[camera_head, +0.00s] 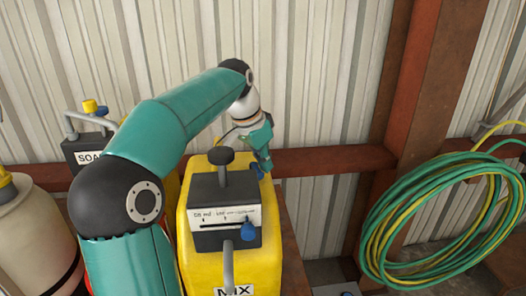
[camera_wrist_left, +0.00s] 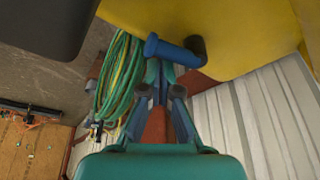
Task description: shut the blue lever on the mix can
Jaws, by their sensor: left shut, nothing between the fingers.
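The mix can (camera_head: 187,240) is yellow with a dark top block and a MIX label, below the middle of the head view. Its yellow body (camera_wrist_left: 240,30) fills the upper right of the left wrist view. The blue lever (camera_wrist_left: 168,50) sticks out sideways from a dark pivot on the can. In the head view a small blue part shows beside my left fingertips, at the can's far right. My left gripper (camera_head: 264,163) is shut and empty. Its fingertips (camera_wrist_left: 158,72) are close to the lever; I cannot tell whether they touch it. My right gripper is out of view.
A blue knob (camera_head: 248,232) sits on the can's front scale. A soap can (camera_head: 84,150) stands to the left, partly behind my arm, beside a cream container (camera_head: 30,235). A coiled green and yellow hose (camera_head: 375,235) hangs right. A rusty beam and corrugated wall stand behind.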

